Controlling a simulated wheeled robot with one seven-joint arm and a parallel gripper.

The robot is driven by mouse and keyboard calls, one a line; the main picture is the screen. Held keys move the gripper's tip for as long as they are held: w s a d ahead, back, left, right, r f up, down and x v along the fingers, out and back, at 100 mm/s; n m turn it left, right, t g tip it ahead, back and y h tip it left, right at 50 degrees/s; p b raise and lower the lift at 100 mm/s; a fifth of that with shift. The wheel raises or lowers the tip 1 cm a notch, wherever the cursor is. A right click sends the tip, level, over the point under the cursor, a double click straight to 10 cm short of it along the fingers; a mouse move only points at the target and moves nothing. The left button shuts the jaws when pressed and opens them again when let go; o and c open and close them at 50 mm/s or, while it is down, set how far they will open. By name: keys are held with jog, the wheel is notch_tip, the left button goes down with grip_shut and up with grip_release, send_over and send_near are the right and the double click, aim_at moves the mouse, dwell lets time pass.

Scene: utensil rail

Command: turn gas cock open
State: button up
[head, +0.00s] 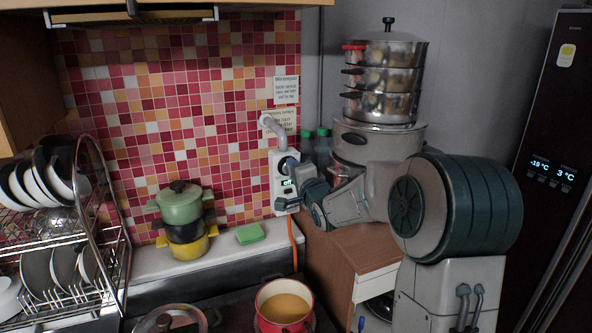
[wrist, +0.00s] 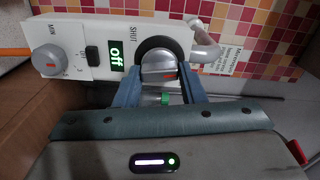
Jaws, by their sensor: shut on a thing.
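My fingers mostly hide the knob there.
A white pipe (head: 276,128) runs above the panel and an orange hose (head: 292,242) hangs below. Stacked pots (head: 180,206) and a green sponge (head: 250,234) are left. A tall steamer (head: 381,107) stands behind my arm. A red pot (head: 284,306) is in front.

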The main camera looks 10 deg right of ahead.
jog(key=shift+m, duration=1)
jog(key=shift+f, duration=0.1)
jog(key=o, duration=0.9)
jog(key=shift+o, duration=0.2)
jog(key=shift+s, duration=0.1)
jog(key=s+d+b, duration=0.2)
jog(key=s, duration=1.1)
jog(key=shift+s+d, duration=0.2)
jog(key=shift+d, duration=0.15)
